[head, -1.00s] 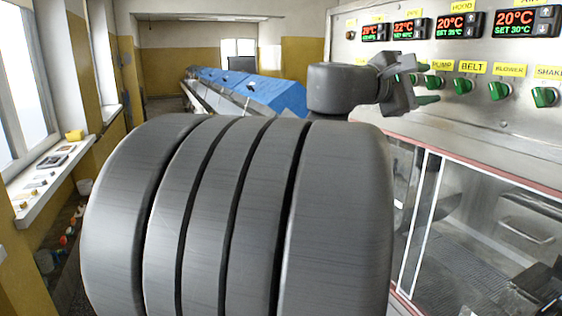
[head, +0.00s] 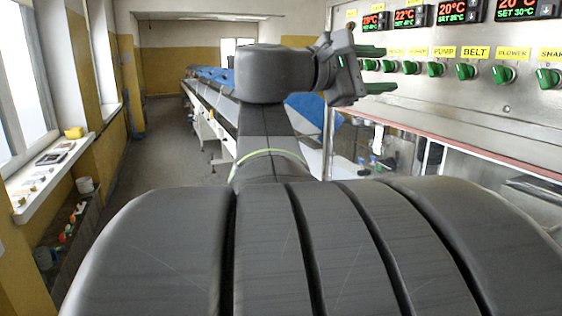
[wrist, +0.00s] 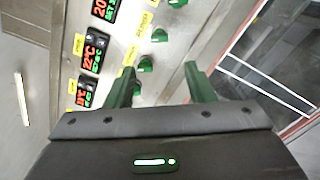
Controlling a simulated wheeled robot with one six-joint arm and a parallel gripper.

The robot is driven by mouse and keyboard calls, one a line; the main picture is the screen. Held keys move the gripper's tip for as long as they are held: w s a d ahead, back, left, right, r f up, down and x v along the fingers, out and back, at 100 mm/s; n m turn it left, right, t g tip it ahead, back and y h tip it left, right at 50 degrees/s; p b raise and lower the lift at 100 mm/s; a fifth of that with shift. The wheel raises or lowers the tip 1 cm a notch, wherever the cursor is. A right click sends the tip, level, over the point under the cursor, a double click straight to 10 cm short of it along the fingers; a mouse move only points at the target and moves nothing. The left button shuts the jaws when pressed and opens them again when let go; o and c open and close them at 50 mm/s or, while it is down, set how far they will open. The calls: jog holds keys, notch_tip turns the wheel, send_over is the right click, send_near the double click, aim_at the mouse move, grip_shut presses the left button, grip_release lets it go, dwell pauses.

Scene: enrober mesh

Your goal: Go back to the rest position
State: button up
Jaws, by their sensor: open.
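My gripper (head: 376,69) is at the upper middle of the head view, pointing right toward the control panel (head: 520,90). In the wrist view my gripper (wrist: 160,88) shows its two green fingers spread apart, with nothing between them. The panel with its green knobs (wrist: 145,65) and red-lit displays (wrist: 86,92) lies beyond the fingers. My dark arm fills the lower part of the head view.
A glass-fronted cabinet (head: 400,152) stands under the panel at right. A long conveyor with blue covers (head: 210,75) runs to the back. The aisle floor (head: 165,140) at left is clear. A window sill (head: 50,170) with small items lines the left wall.

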aim_at(428, 68)
jog(key=p+x, duration=0.2)
jog(key=x, duration=0.9)
jog(key=shift+r+p, duration=0.2)
jog(key=shift+p, duration=0.15)
jog(key=shift+w+d+f, duration=0.15)
jog(key=shift+d, duration=0.2)
jog(key=shift+f+m+b, duration=0.1)
jog(key=shift+m+b, duration=0.3)
jog(key=shift+m, duration=0.2)
jog(key=shift+a+m+b, duration=0.15)
jog(key=shift+m+b, duration=0.15)
jog(key=shift+m, duration=0.6)
jog(key=m, duration=0.2)
jog(key=shift+m+b, duration=0.3)
jog(key=shift+m, duration=0.1)
jog(key=m, duration=0.6)
jog(key=shift+r, duration=0.35)
